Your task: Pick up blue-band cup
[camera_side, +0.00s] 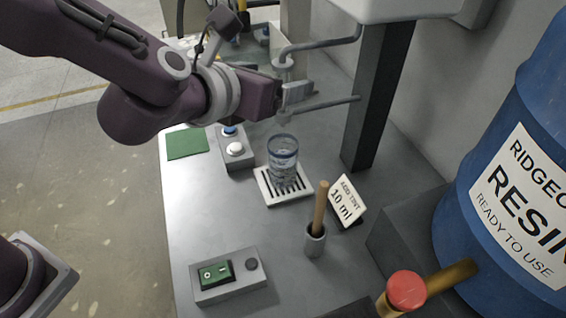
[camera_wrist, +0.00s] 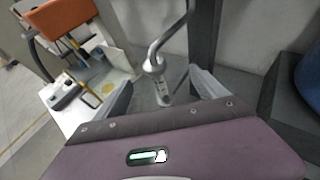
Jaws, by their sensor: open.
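The blue-band cup (camera_side: 283,160) is clear, with a blue band near its rim. It stands upright on a white slotted drip tray (camera_side: 264,188) in the side view. My gripper (camera_side: 297,92) is above and apart from the cup, up near the grey bent pipes. In the wrist view my gripper (camera_wrist: 164,90) has its two fingers spread wide. A grey pipe shows in the gap between them, and I cannot make out the cup there.
A button box (camera_side: 236,148), a pot with a wooden handle (camera_side: 316,240), a "10 ml" card (camera_side: 346,200) and a switch box (camera_side: 229,277) surround the tray. A blue drum (camera_side: 460,215) stands right.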

